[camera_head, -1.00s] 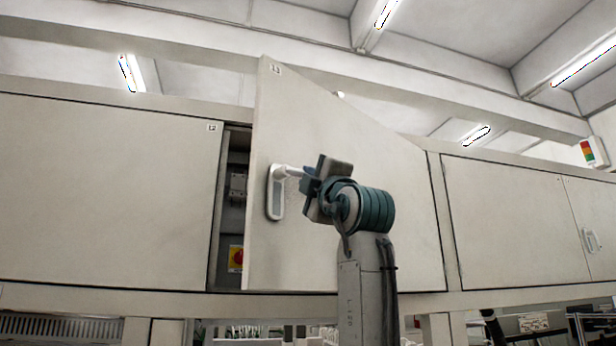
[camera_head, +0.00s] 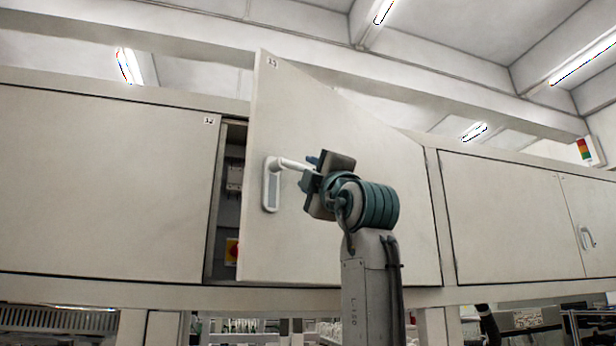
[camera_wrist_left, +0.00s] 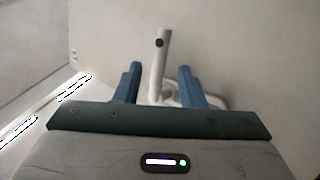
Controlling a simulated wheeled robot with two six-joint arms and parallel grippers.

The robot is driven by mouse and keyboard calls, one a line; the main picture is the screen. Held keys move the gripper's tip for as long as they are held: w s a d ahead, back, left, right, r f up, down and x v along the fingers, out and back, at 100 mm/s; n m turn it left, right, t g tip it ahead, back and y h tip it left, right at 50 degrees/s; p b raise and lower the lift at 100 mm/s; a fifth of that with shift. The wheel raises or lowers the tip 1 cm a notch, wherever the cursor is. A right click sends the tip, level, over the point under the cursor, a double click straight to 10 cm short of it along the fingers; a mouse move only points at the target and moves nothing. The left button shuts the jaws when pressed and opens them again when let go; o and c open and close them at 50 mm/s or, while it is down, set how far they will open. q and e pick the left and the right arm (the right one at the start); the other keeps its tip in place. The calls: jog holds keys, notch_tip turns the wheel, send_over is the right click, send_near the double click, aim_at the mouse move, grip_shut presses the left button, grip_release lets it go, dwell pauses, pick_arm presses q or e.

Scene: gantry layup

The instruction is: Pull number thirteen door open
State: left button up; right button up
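Door number thirteen (camera_head: 330,200), pale grey with a "13" label at its top left corner, stands ajar, its left edge swung out. Its white handle (camera_head: 270,187) has a lever sticking out to the right. My left gripper (camera_head: 310,171) is at the lever's free end, in front of the door. In the left wrist view the lever (camera_wrist_left: 160,62) stands between the two blue fingers of the gripper (camera_wrist_left: 159,68), with a gap visible on each side, so the gripper looks open around it. My right gripper is not in view.
Closed door number twelve (camera_head: 105,185) is to the left. A dark opening between the doors shows cabinet fittings and a red and yellow switch (camera_head: 232,251). More closed doors (camera_head: 510,215) are at right, with a signal light (camera_head: 584,150) beyond.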

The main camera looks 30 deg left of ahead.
pick_arm(q)
jog(key=b+v, duration=0.3)
jog(key=v, duration=0.6)
jog(key=shift+w+d+b, duration=0.2)
jog(key=shift+b, duration=0.15)
